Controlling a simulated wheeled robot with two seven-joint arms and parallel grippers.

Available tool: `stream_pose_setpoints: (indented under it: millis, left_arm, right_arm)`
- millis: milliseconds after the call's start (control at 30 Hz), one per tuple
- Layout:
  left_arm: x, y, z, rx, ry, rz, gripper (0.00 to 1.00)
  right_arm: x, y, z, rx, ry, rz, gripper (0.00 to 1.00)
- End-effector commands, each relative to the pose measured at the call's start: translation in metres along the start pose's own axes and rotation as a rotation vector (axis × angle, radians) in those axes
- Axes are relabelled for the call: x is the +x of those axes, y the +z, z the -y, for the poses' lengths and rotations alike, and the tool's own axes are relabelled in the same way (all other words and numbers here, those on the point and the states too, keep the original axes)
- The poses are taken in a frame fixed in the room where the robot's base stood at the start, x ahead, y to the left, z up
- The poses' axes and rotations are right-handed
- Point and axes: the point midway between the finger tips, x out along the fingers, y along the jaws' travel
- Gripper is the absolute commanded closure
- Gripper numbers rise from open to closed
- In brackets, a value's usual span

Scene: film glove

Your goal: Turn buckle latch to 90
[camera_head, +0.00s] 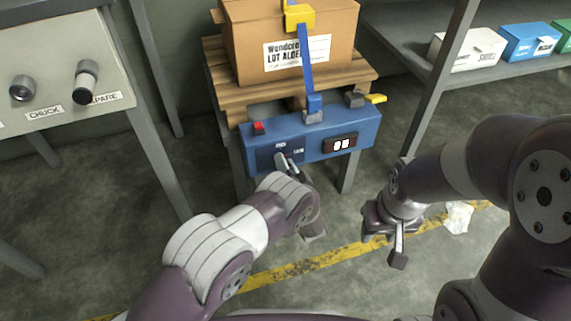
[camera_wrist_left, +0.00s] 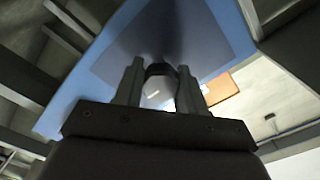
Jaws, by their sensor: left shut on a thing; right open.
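The blue strapping unit (camera_head: 350,128) sits at the front of a wooden stand and carries a small display (camera_head: 341,143) with white digits. My left gripper (camera_head: 287,163) is at the dark panel (camera_head: 266,156) on the unit's front, left of the display. In the left wrist view, its two fingers (camera_wrist_left: 159,90) are shut on a round grey knob with a dark rim and a white mark (camera_wrist_left: 157,92), which appears to be the buckle latch. The knob is mostly hidden in the head view. My right gripper (camera_head: 391,240) is open and empty, low above the floor.
A cardboard box (camera_head: 290,50) with a blue strap and yellow buckle stands on the wooden pallet (camera_head: 222,70) behind the unit. A grey panel with two knobs (camera_head: 60,75) is at the left. A shelf with bins (camera_head: 528,42) is at the right.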

Motion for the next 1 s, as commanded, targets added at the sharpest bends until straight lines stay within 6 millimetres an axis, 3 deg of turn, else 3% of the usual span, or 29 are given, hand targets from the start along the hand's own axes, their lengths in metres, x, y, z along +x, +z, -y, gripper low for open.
stream_pose_setpoints:
  millis: [133,167,200,233,567,667,1000]
  left_arm:
    - [0.0,-0.002,-0.001,-0.002,0.002,-0.004,0.91]
    - [0.0,-0.002,-0.001,-0.002,0.002,-0.004,0.54]
    - [0.0,-0.002,-0.001,-0.002,0.002,-0.004,0.41]
    - [0.0,-0.002,0.0,-0.002,0.001,-0.004,0.35]
    - [-0.005,-0.002,0.001,-0.001,0.002,-0.003,0.35]
    - [-0.022,-0.005,0.003,0.0,0.004,-0.004,0.35]
    - [-0.109,-0.004,0.002,0.0,0.004,-0.005,0.35]
  right_arm:
    - [0.0,0.0,0.0,0.0,0.0,0.0,0.57]
    - [0.0,0.0,0.0,0.0,0.0,0.0,0.57]
    - [0.0,0.0,0.0,0.0,0.0,0.0,0.57]
    - [0.0,0.0,0.0,0.0,0.0,0.0,0.57]
    - [-0.004,0.0,0.0,0.0,0.0,0.0,0.57]
    - [-0.015,-0.002,0.0,0.0,0.0,0.0,0.57]
    - [-0.047,-0.006,0.0,0.0,0.0,0.0,0.57]
